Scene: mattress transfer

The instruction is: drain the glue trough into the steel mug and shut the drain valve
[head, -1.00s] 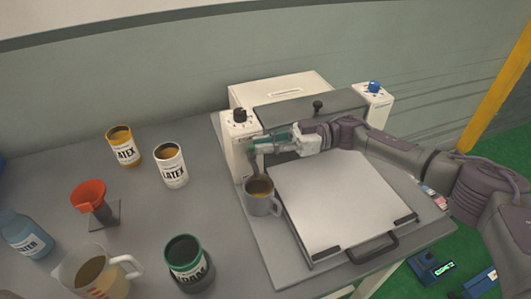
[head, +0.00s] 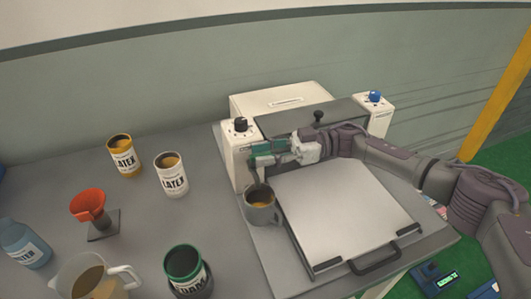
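The grey steel mug (head: 259,213) stands upright at the left end of the white and grey machine (head: 238,158), with amber-brown liquid inside. The glue trough appears to be part of this machine, under its dark grey top (head: 300,120); its inside is hidden. My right gripper (head: 261,155), with green finger parts, is at the machine's left end, just above and behind the mug. It covers the spot where the drain valve may be, so I cannot make out the valve or whether the fingers hold it. My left gripper is not in view.
A flat pale plate (head: 345,210) with a black handle lies right of the mug. A white latex can (head: 172,178), a yellow latex can (head: 123,158), a red funnel (head: 89,205), a jug (head: 88,283), a green-rimmed can (head: 187,275) and a water bottle (head: 24,245) stand left.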

